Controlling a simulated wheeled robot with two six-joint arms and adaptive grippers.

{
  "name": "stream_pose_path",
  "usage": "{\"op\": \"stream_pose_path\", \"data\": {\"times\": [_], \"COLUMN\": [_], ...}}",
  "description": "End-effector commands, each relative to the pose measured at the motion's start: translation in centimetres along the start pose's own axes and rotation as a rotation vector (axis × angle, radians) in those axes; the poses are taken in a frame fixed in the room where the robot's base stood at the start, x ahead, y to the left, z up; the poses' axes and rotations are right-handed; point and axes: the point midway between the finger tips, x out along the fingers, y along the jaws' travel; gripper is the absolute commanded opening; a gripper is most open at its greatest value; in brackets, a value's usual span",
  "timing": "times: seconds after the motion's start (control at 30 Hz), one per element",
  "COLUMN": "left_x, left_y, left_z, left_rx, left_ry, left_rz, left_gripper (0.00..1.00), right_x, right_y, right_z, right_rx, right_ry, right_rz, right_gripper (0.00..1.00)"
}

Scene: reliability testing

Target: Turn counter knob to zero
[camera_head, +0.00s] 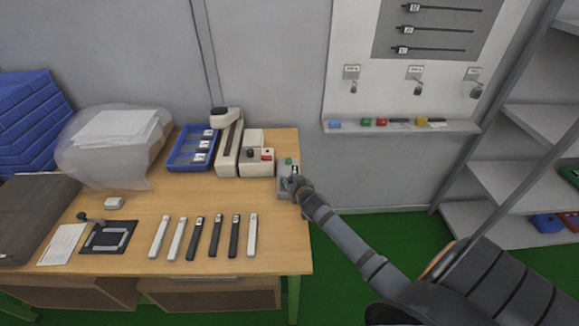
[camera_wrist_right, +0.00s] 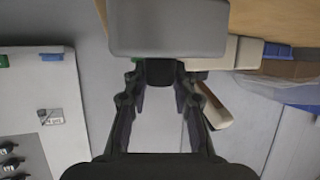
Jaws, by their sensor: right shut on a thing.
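The counter is a small grey box (camera_head: 285,188) at the right edge of the wooden table, with a green patch on its top. In the right wrist view the counter's grey body (camera_wrist_right: 168,28) fills the top middle, with a dark round knob (camera_wrist_right: 160,72) on its side. My right gripper (camera_head: 297,184) reaches the counter from the right. In the right wrist view its two fingers (camera_wrist_right: 160,80) sit on either side of the knob and are shut on it. The counter's reading cannot be seen. My left gripper is not in view.
A white device (camera_head: 256,154) with a red button and a blue tray (camera_head: 192,148) stand behind and left of the counter. Several flat bars (camera_head: 197,238) lie in front. A wall board with a ledge (camera_head: 400,128) and grey shelves (camera_head: 520,165) are at the right.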

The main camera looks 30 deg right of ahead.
Motion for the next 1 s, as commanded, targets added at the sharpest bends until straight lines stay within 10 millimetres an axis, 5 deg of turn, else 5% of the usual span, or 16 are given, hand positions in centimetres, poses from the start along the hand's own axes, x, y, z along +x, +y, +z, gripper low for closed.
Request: {"op": "stream_pose_path", "data": {"times": [0.17,1.0], "left_x": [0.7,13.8], "left_y": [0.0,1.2], "left_z": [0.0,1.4], "left_rx": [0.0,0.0], "left_ry": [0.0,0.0], "left_rz": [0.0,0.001], "left_gripper": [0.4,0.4], "right_x": [0.2,0.5], "right_y": [-0.3,-0.1], "right_z": [0.4,0.6], "right_rx": [0.069,0.354], "right_ry": [0.004,0.005], "right_rz": [0.151,0.851], "right_gripper": [0.0,0.0]}}
